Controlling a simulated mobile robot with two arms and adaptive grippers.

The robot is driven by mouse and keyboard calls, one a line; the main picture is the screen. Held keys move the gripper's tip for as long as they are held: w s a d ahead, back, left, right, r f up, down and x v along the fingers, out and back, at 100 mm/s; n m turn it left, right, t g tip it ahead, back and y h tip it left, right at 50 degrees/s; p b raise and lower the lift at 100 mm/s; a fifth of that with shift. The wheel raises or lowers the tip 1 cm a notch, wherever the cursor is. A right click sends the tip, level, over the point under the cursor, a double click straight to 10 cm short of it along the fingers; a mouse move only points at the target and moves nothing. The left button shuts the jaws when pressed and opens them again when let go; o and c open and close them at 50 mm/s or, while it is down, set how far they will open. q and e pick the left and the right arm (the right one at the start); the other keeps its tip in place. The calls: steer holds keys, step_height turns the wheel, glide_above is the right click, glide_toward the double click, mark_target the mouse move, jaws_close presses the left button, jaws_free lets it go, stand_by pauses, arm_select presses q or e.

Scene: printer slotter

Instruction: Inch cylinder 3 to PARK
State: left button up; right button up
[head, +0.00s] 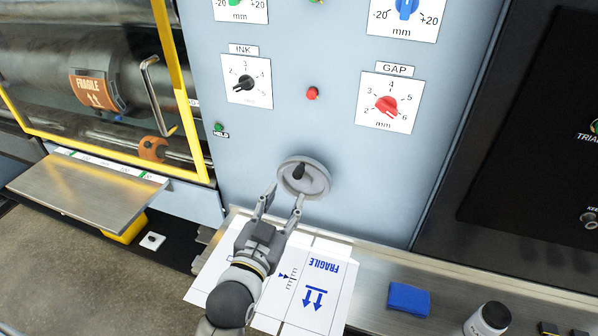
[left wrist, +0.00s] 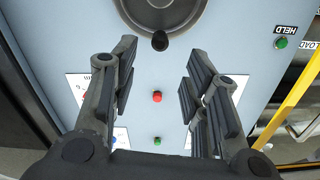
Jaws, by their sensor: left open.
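The grey handwheel (head: 319,180) with a black knob (head: 298,171) sits low on the light blue panel. It shows at the top of the left wrist view (left wrist: 188,22), its knob (left wrist: 160,40) pointing towards the gripper. My left gripper (head: 283,197) is open and empty, its fingertips just below the wheel; I cannot tell whether they touch it. Its two fingers (left wrist: 158,85) stand wide apart in the left wrist view. A grey cylinder (head: 130,60) with an orange FRAGILE plate (head: 97,92) lies behind the yellow-framed guard. No PARK mark is readable. My right gripper is not in view.
A red button (head: 312,93) is above the wheel, between the INK dial (head: 245,83) and GAP dial (head: 388,104). A green HELD lamp (head: 219,127) is at left.

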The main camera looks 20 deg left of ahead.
mark_target(296, 178)
arm_select(q)
steer(key=w+p, duration=0.2)
steer(key=w, duration=0.6)
steer(key=shift+w+d, duration=0.15)
steer(key=shift+w, duration=0.9)
steer(key=shift+c, duration=0.6)
jaws_close()
